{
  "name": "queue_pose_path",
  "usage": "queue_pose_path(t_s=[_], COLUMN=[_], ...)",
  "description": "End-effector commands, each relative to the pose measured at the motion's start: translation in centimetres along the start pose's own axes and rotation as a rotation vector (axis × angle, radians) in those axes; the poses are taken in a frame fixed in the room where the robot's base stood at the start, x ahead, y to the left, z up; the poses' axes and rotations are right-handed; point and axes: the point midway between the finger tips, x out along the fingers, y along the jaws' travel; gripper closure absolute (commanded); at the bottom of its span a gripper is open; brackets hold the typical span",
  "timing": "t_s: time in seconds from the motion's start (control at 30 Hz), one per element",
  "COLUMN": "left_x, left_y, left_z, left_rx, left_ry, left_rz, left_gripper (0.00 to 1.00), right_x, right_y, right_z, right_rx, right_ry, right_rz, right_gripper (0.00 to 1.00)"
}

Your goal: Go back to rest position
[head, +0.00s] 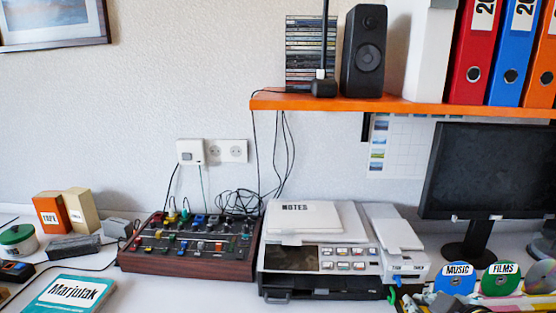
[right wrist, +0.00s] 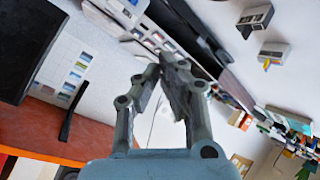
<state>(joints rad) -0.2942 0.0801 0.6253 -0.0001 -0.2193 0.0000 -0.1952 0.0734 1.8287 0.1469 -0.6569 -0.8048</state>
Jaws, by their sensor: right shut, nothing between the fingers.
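My right gripper (right wrist: 168,68) shows in the right wrist view, its two grey fingers meeting at the tips with nothing held between them. It is clear of the surfaces around it, with the wall and desk equipment behind it, seen turned on its side. In the head view I cannot make out the right gripper clearly. My left gripper is in neither view. In the head view, a blue disc labelled MUSIC (head: 457,279) and a green disc labelled FILMS (head: 501,278) stand at the lower right.
An orange shelf (head: 340,103) holds a speaker (head: 364,50), CD cases and binders (head: 510,55). Below stand a mixer (head: 190,247), a white device marked NOTES (head: 310,218) and a monitor (head: 485,170). A teal book (head: 70,291) lies front left. White desk shows between book and mixer.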

Motion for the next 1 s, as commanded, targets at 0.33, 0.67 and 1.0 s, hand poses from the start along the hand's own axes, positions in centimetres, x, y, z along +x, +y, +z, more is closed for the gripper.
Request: queue_pose_path(t_s=[0.33, 0.67, 1.0], left_x=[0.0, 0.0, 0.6], left_y=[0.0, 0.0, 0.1], left_z=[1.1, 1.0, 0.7], left_rx=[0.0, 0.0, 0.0], left_ry=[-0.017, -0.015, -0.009], left_rz=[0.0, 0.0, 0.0], left_gripper=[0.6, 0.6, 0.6], right_x=[-7.5, -16.4, -20.8], right_y=[-3.3, -5.5, -7.5], right_z=[3.5, 6.4, 9.5], right_rx=[0.239, 0.481, 0.637], right_ry=[-0.224, -0.487, -0.677], right_rz=[-0.13, -0.172, -0.155], right_gripper=[1.0, 1.0, 1.0])
